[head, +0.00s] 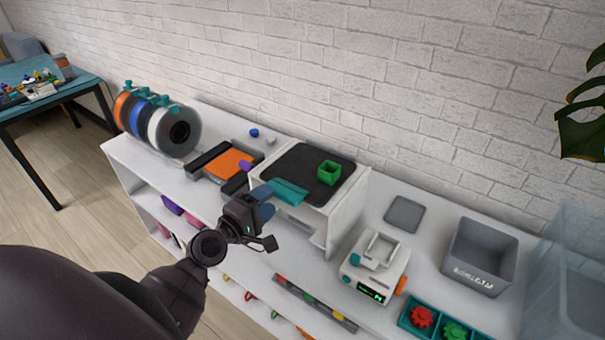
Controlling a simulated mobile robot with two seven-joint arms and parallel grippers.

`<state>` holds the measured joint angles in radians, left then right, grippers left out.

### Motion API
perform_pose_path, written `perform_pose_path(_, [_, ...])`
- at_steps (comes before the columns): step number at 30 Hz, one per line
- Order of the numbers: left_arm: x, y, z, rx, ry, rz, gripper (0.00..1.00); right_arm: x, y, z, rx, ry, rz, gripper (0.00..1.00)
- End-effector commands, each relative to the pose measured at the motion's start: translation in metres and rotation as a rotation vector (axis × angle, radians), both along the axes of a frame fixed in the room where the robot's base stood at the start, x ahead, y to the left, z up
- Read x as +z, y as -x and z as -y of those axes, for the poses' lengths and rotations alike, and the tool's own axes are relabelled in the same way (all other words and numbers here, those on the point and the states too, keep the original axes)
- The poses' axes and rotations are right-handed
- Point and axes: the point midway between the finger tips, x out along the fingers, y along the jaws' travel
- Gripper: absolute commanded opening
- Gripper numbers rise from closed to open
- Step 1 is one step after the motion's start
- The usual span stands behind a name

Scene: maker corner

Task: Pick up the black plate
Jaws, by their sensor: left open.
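The black plate (300,168) lies flat on top of a white box-like stand (341,203) on the shelf unit. A small green open cube (329,172) sits on the plate toward its right side. A flat teal piece (290,191) shows at the plate's front edge; I cannot tell whether it is joined to the plate. My left gripper (268,201) is open, just in front and left of the plate's front edge, beside the teal piece. No grip on the plate shows. The right gripper is out of view.
Spools (174,133) and an orange-topped tray (229,164) stand to the left. A white scale-like device (375,265), a grey bin (482,257) and a teal gear tray (437,323) stand to the right. A brick wall (400,90) rises behind.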

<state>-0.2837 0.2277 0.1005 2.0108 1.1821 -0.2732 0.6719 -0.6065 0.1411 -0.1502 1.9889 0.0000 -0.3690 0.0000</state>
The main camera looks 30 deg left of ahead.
Motion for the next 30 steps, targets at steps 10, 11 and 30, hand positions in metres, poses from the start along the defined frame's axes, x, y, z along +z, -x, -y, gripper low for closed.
perform_pose_path(10, [0.004, -0.026, 0.006, -0.001, -0.001, 0.001, 0.51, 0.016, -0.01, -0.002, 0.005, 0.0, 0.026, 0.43])
perform_pose_path(11, [0.005, -0.031, 0.007, -0.001, -0.001, 0.002, 0.51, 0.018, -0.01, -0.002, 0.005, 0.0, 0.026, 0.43])
perform_pose_path(30, [0.002, -0.059, 0.011, 0.0, -0.002, -0.002, 0.36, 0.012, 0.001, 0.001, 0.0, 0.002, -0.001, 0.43])
